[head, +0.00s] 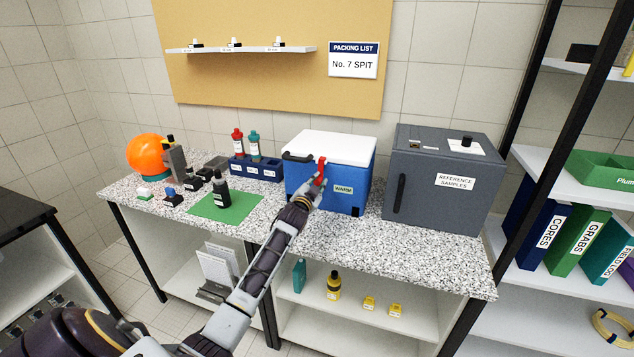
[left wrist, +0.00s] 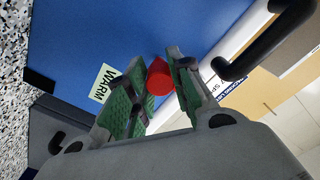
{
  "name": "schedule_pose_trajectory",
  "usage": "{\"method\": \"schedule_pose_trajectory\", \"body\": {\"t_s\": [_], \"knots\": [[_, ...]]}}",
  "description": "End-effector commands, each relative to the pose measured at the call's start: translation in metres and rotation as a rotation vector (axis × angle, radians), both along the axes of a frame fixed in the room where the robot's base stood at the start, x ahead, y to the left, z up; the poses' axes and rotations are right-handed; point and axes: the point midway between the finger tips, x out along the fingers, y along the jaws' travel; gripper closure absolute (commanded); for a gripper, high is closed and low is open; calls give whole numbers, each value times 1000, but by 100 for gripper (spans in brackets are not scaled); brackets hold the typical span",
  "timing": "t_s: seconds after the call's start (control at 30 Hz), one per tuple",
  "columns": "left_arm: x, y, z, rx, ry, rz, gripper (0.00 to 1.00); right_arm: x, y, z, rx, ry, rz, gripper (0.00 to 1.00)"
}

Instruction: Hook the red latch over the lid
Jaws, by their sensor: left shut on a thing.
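A blue cooler box (head: 299,178) with a "WARM" label stands on the speckled bench, its white lid (head: 338,146) lying down on top. The red latch (head: 322,166) is on the front of the box, its upper end near the lid's front edge. Whether it is over the lid's edge I cannot tell. My left gripper (head: 313,186) is at the front face, shut on the latch. In the left wrist view the red latch (left wrist: 159,77) shows between the green finger pads (left wrist: 153,92), which hide part of it. My right gripper is not in view.
A black handle (head: 297,156) sits at the lid's front left; it also shows in the left wrist view (left wrist: 265,45). A grey "REFERENCE SAMPLES" cabinet (head: 440,205) stands close on the right. A blue bottle rack (head: 257,169) and green mat (head: 226,207) are on the left.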

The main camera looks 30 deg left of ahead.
Motion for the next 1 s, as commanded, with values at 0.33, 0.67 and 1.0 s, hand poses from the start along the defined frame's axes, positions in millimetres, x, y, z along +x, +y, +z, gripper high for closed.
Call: {"method": "schedule_pose_trajectory", "body": {"t_s": [0.33, 0.67, 1.0], "knots": [[0, 0, -3, -91, -16, 1, 100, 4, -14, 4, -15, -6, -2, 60], [0, 0, -3, -95, -17, 1, 100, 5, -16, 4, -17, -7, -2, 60], [-1, 0, -4, -94, -16, 1, 58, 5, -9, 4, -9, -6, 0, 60]]}}
